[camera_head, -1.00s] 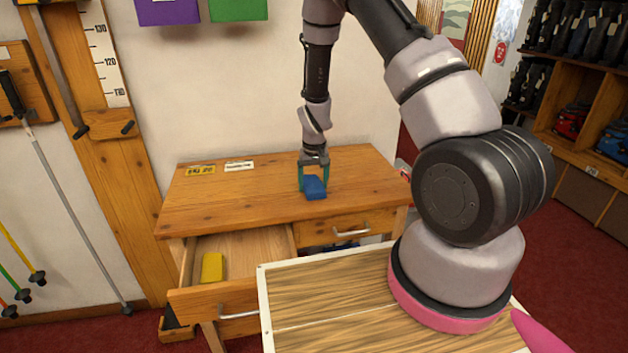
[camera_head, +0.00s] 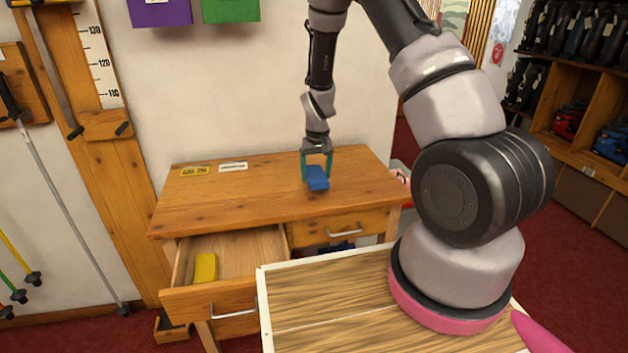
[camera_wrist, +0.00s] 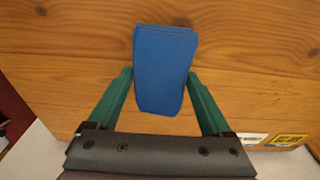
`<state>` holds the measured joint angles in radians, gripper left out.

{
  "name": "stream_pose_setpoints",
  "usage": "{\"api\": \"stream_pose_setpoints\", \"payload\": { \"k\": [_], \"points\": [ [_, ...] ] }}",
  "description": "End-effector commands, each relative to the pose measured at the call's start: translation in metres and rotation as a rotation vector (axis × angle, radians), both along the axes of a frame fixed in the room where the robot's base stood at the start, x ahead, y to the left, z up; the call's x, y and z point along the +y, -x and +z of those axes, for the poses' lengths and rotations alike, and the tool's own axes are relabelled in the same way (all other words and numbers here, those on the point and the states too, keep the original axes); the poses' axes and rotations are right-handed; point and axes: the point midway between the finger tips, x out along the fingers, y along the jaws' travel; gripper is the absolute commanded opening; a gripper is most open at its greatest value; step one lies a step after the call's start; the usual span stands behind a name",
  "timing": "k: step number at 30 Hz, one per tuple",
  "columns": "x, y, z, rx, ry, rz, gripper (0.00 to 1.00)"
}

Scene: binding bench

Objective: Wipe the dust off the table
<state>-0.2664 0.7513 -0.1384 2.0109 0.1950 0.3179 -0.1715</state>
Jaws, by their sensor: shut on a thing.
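The wooden table (camera_head: 240,200) stands against the wall, and its top fills most of the wrist view (camera_wrist: 255,80). My gripper (camera_head: 316,172) is over the right half of the tabletop, pointing down. Its green fingers are shut on a blue block-like piece (camera_head: 317,180), perhaps a sponge or folded cloth. In the wrist view the blue piece (camera_wrist: 163,70) sits between the fingertips and sticks out beyond them. I cannot tell whether it touches the tabletop. I make out no clear dust; the dark spots look like wood knots.
Two labels, yellow (camera_head: 195,170) and white (camera_head: 233,166), lie near the table's back edge.

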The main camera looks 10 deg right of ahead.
Motion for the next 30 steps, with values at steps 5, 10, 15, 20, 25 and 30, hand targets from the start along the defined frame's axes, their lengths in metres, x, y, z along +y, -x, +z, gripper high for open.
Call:
{"api": "stream_pose_setpoints", "payload": {
  "k": [5,10,15,20,25,30],
  "points": [
    [-0.004,-0.002,0.017,-0.001,0.000,-0.003,0.23],
    [-0.007,-0.003,0.032,-0.001,0.000,-0.003,0.23],
    [-0.010,-0.004,0.043,-0.001,-0.001,-0.005,0.23],
    [-0.010,-0.003,0.045,0.001,-0.001,-0.005,0.23],
    [-0.010,-0.003,0.045,0.000,-0.001,-0.005,0.23],
    [-0.010,-0.003,0.045,0.000,-0.001,-0.005,0.23]
  ]
}}
